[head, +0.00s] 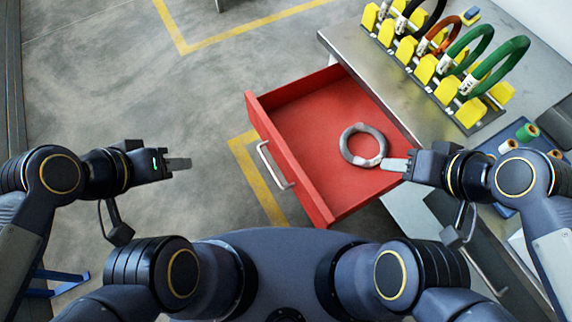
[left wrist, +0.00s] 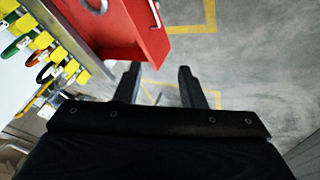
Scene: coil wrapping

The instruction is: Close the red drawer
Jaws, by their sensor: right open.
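The red drawer (head: 290,112) is pulled out from the metal workbench (head: 352,57), with its metal handle (head: 273,163) on the front panel. A grey wrapped ring (head: 352,130) lies inside on the drawer floor. In the left wrist view the drawer (left wrist: 135,32) shows at the top. My left gripper (head: 188,164) is to the left of the drawer, apart from it; its two fingers (left wrist: 158,82) stand apart with nothing between them. My right gripper (head: 384,164) is open over the right part of the drawer, close to the ring's lower right edge; whether it touches the ring I cannot tell.
A rack with yellow holders (head: 424,70) and several coloured coils stands on the workbench. Spools (head: 527,133) lie at the right. A yellow floor line (head: 262,187) runs under the drawer. The floor (head: 110,80) left of the drawer is clear.

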